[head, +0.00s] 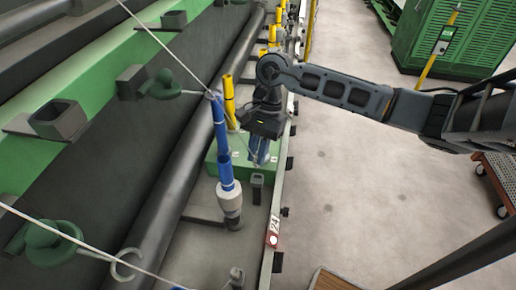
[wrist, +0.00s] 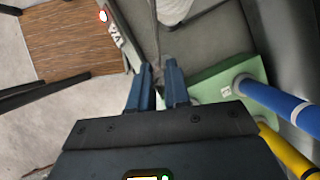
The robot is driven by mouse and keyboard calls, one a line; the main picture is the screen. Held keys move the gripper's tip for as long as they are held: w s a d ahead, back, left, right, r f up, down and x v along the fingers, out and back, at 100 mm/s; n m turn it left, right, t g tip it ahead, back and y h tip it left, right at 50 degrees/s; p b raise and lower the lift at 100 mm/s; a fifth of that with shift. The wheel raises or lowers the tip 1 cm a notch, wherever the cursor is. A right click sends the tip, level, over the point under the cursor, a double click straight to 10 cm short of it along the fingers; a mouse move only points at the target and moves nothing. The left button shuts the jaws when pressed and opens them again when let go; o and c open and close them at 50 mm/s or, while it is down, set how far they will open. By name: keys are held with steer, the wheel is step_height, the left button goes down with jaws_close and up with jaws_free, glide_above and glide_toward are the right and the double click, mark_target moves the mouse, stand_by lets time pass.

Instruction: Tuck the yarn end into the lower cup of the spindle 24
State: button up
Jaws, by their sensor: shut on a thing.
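The blue spindle tube (head: 221,140) stands upright in the middle of the head view, with a pale grey-white cup (head: 231,197) at its foot. The red-ended tag 24 (head: 273,231) is to its lower right; it also shows in the wrist view (wrist: 116,33). White yarn (head: 170,50) runs from the top edge to the tube's top. My gripper (head: 262,158) points down, right of the tube and above the cup's level. In the wrist view its blue fingers (wrist: 158,75) are closed together on a thin yarn strand (wrist: 156,35). The loose tip is too small to make out.
A green box (head: 212,165) sits behind the spindle, with yellow tubes (head: 229,98) beyond. A small dark bracket (head: 257,182) stands just below my gripper. A second yarn (head: 110,262) crosses the lower left. Open floor (head: 350,190) lies right of the rail.

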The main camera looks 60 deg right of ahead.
steer(key=shift+f+b, duration=0.7)
steer(key=shift+f, duration=1.4)
steer(key=shift+f+b, duration=1.3)
steer(key=shift+b, duration=0.05)
steer(key=o, duration=0.8)
steer(key=shift+d+r, duration=0.1)
steer(key=shift+b+v, duration=0.5)
steer(key=shift+v, duration=3.3)
